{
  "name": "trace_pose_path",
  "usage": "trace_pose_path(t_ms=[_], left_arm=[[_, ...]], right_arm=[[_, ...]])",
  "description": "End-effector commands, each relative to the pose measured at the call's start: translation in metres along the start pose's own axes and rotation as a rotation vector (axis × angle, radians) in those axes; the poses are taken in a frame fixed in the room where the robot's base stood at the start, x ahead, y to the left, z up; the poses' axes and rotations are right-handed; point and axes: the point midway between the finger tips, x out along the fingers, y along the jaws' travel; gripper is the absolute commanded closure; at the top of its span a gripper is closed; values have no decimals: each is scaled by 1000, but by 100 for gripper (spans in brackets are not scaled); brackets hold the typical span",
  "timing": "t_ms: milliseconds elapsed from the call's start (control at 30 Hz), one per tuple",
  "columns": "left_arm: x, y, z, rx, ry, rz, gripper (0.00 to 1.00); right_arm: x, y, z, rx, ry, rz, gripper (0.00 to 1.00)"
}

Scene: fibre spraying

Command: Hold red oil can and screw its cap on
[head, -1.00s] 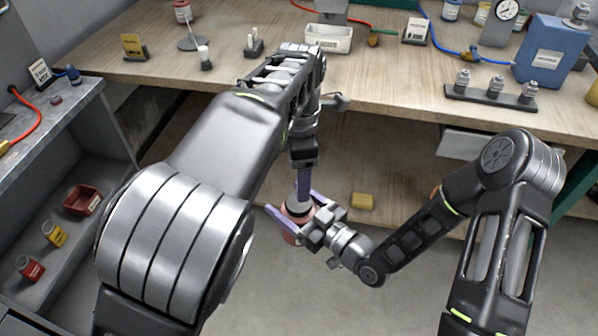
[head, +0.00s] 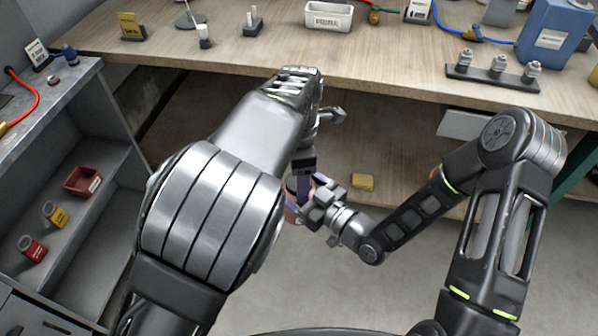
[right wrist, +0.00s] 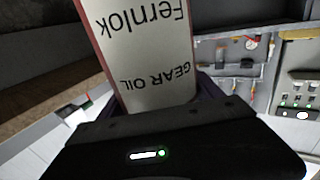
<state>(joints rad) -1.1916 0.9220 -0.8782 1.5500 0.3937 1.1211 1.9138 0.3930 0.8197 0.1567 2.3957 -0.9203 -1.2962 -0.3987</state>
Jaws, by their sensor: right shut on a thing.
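The red oil can (head: 291,212) is mostly hidden in the head view by my grippers and left arm. In the right wrist view its pale label (right wrist: 145,55) reads "GEAR OIL" and "Fernlok" upside down, with a red edge beside it. My right gripper (head: 308,208) is shut on the can and holds it in front of the bench. My left gripper (head: 303,188) points down from above, its purple finger close over the can's top. I cannot tell whether it is open or shut. The cap is hidden, so I cannot tell where it sits.
The wooden bench (head: 400,82) spans the back, with a white bin (head: 329,17) and a blue container (head: 552,37) on it. A yellow block (head: 362,182) lies on the lower shelf. A grey shelf unit (head: 110,150) stands at the left.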

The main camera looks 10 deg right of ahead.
Motion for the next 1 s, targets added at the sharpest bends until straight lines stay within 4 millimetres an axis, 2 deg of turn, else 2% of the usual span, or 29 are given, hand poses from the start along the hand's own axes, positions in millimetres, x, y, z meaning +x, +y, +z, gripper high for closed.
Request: trace_pose_path(t_ms=[67, 867, 1000], left_arm=[[0, 0, 0, 0, 0, 0, 29], [-1, 0, 0, 0, 0, 1, 94], [0, 1, -1, 39, 0, 0, 96]], right_arm=[[0, 0, -1, -1, 2, 0, 100], [0, 0, -1, 0, 2, -1, 100], [0, 0, -1, 0, 2, -1, 100]])
